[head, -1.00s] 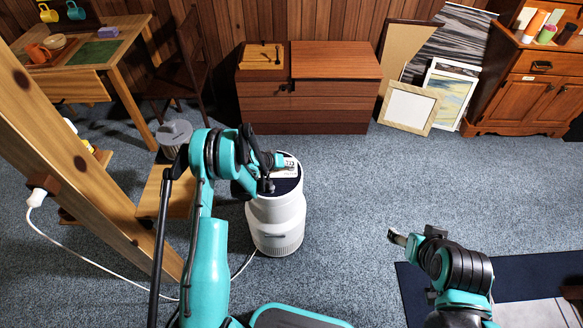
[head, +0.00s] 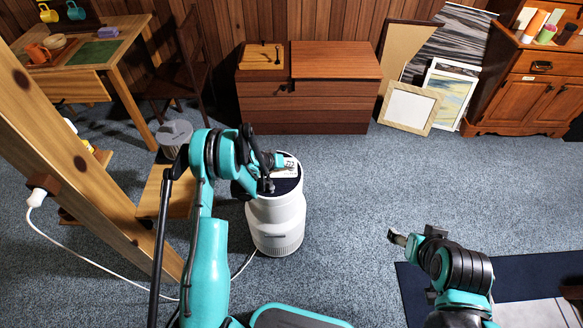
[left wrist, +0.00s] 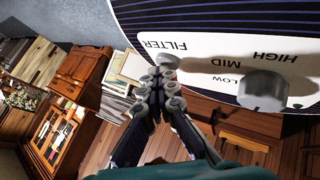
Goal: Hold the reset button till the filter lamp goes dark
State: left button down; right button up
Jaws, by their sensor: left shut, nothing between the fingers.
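The white air purifier (head: 275,222) stands on the carpet with a dark top and a pale control panel (head: 291,168). In the left wrist view the panel (left wrist: 215,72) carries the words FILTER, LOW, MID and HIGH, upside down. A grey knob (left wrist: 263,90) sits by the speed words. My left gripper (left wrist: 165,68) is shut and empty, its fingertips at the panel beside the FILTER label; contact cannot be told. No reset button or lit filter lamp can be made out clearly; the fingertips may hide them. My right gripper (head: 397,238) is away from the purifier; its jaws are unclear.
A wooden post (head: 85,150) and a small wooden stand (head: 152,193) are left of the purifier. A wooden chest (head: 305,115) stands behind it, with leaning frames (head: 409,107) to its right. Carpet is open between the purifier and my right arm. A white cord runs along the floor.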

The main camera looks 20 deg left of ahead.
aim_at(290, 169)
pick_arm(q)
jog(key=shift+r, duration=0.15)
dwell(0.4)
jog(key=shift+r+p, duration=0.35)
jog(key=shift+r, duration=0.4)
jog(key=shift+r, duration=0.1)
jog(key=shift+r+p, duration=1.15)
jog(key=shift+r, duration=1.25)
